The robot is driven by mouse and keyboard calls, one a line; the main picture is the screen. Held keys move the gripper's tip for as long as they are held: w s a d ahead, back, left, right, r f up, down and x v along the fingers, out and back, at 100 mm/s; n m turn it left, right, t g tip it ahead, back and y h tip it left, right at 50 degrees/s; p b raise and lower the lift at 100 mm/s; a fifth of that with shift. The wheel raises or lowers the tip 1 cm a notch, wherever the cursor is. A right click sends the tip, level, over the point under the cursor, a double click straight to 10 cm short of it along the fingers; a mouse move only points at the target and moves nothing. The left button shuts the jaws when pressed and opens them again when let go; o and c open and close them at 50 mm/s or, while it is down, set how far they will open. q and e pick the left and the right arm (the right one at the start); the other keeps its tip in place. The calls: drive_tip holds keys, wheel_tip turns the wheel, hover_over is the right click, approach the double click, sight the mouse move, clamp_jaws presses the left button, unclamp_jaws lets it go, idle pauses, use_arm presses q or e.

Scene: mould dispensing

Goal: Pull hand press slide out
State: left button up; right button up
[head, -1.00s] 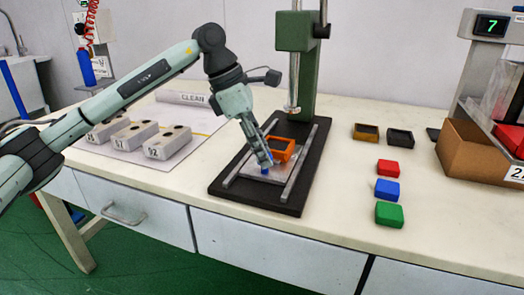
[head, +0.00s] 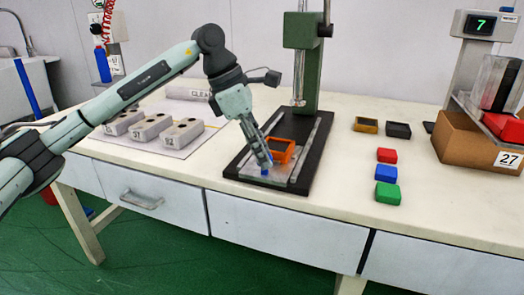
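The green hand press (head: 302,45) stands on a black base (head: 236,176) with two pale rails. Its pale slide plate (head: 291,178) lies between the rails, close to the base's front edge. An orange frame mould (head: 291,148) with a dark inside sits on the plate. My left gripper (head: 266,169) points down at the front of the slide, left of and in front of the mould. Its fingers look closed together, with a small blue part at the tips. They hide the spot they hold on the slide. My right gripper is not in view.
Grey moulds (head: 152,128) lie on a white sheet at the left. Red (head: 387,155), blue (head: 386,173) and green (head: 388,193) blocks lie to the right. A cardboard box (head: 462,142) stands by a display reading 7 (head: 481,23). The table between press and blocks is clear.

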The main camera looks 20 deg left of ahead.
use_arm(q)
drive_tip(key=o, duration=0.4)
drive_tip(key=shift+s, duration=0.3)
drive_tip(key=shift+o, duration=0.2)
drive_tip(key=shift+w, duration=0.1)
drive_tip(key=shift+a+r, duration=0.1)
drive_tip(key=shift+r, duration=0.1)
drive_tip(key=v, duration=1.1)
drive_tip(key=shift+r, duration=0.25)
drive_tip(key=shift+a+f, duration=0.1)
